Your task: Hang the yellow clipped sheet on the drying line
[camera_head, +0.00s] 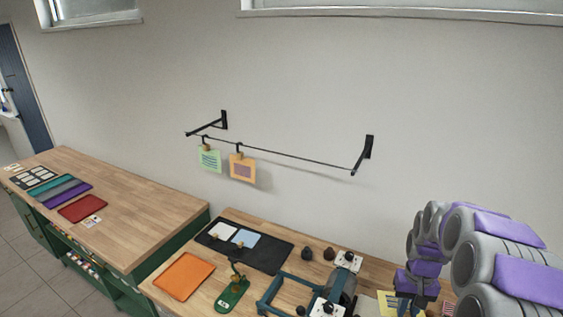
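The drying line (300,158) is a thin dark line between two black wall brackets. A green sheet (210,160) and an orange sheet (243,169) hang by clips near its left end; the middle and right are bare. A yellow sheet (387,303) shows in part at the bottom edge, low over or on the right bench; its clip cannot be made out. My gripper (409,304) is right beside the sheet, pointing down. Its fingertips are small and dark at the frame edge, so its opening and any contact with the sheet cannot be told.
The right bench holds a black mat (262,254) with white and blue clipped sheets, an orange tray (184,275), a green stand (233,293), a teal press-like device (290,292) and dark knobs. The left bench (140,200) has coloured mats. The wall around the line is clear.

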